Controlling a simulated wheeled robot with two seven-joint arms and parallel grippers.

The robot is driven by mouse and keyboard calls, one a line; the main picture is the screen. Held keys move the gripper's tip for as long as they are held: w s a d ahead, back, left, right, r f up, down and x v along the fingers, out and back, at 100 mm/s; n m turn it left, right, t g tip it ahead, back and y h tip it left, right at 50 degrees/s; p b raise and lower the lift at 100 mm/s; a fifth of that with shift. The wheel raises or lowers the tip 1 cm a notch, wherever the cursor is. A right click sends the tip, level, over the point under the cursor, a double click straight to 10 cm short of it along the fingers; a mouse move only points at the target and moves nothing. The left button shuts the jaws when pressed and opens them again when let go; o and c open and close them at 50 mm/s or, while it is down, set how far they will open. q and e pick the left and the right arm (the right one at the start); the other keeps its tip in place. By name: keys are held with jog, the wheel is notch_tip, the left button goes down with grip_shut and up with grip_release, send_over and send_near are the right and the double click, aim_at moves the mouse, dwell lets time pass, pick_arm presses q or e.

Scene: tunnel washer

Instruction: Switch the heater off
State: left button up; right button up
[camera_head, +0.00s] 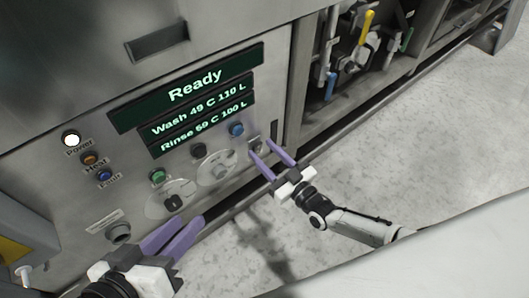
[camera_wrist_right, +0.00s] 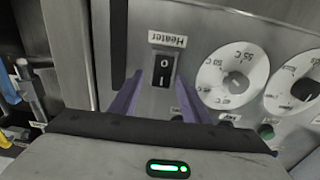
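The heater switch (camera_wrist_right: 162,72) is a black rocker with white marks in a pale frame, under an upside-down "Heater" label (camera_wrist_right: 167,40) in the right wrist view. Which side is pressed is unclear. My right gripper (camera_head: 260,148) is open in front of the panel's right end; its purple fingers (camera_wrist_right: 160,79) frame the rocker from both sides in the wrist view. Contact cannot be told. In the head view the switch is partly hidden by the fingers. The amber Heat lamp (camera_head: 89,159) is on the panel's left. My left gripper (camera_head: 190,218) is open and empty below the panel.
Dials (camera_head: 217,169) and a blue button (camera_head: 237,130) sit close to the switch. A bay with pipes and a yellow valve handle (camera_head: 366,24) is at the right. The floor is clear.

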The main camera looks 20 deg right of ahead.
jog(key=shift+a, duration=0.1)
jog(key=shift+s, duration=0.3)
pick_arm(q)
jog(key=a+f+p, duration=0.1)
jog(key=f+g+y+p, duration=0.1)
jog(key=p, duration=0.1)
jog(key=shift+s+a+f+y, duration=0.2)
jog(key=shift+a+f+y, duration=0.1)
jog(key=shift+a+f, duration=0.05)
pick_arm(e)
jog(key=v, duration=0.9)
jog(key=shift+s+d, duration=0.25)
jog(key=shift+s, duration=0.05)
pick_arm(q)
jog(key=shift+r, duration=0.1)
pick_arm(e)
jog(key=shift+f, duration=0.1)
